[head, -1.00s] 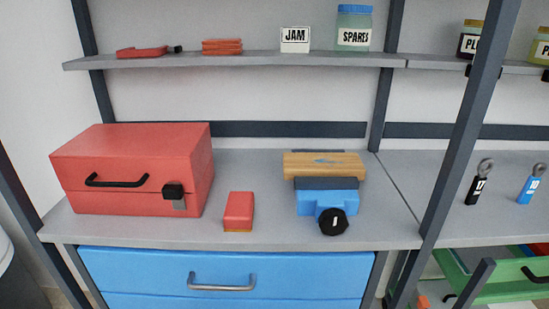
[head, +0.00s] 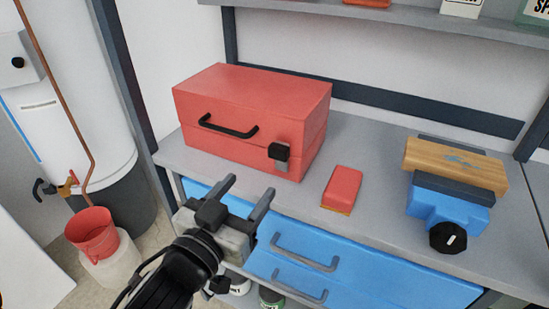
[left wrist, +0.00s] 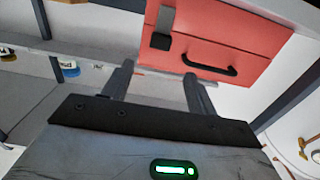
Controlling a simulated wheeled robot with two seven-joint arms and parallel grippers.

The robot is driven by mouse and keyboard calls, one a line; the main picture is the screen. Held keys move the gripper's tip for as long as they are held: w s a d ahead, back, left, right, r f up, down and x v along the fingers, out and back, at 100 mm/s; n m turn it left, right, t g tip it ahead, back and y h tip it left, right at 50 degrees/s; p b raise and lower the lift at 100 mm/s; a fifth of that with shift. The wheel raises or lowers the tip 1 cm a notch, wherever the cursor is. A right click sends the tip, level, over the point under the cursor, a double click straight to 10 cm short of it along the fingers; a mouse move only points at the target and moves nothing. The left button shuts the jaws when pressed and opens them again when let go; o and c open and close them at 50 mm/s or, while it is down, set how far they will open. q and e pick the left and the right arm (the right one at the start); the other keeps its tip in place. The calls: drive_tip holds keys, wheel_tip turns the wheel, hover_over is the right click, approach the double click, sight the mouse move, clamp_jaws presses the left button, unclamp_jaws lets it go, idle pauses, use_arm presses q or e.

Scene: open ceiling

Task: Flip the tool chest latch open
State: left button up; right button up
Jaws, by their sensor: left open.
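The red tool chest (head: 235,105) stands shut on the grey bench at the left, with a black handle (head: 228,128) on its front. Its latch (head: 280,153), a black block over a grey plate, sits at the front's right end. My left gripper (head: 246,190) is open and empty, in front of and below the chest, apart from the latch. In the left wrist view the chest (left wrist: 233,25) and latch (left wrist: 161,36) appear upside down beyond the open fingers (left wrist: 158,80). My right gripper is not in view.
A red block (head: 342,187) lies right of the chest. A blue vise (head: 447,203) with wooden jaw is farther right. Blue drawers (head: 330,247) are under the bench edge.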

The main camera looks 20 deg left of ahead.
sight(276, 153)
use_arm(q)
drive_tip(key=w+p, duration=0.1)
drive_tip(key=w, duration=0.4)
drive_tip(key=w+p, duration=0.1)
drive_tip(key=w, duration=0.5)
drive_tip(key=shift+d, duration=0.2)
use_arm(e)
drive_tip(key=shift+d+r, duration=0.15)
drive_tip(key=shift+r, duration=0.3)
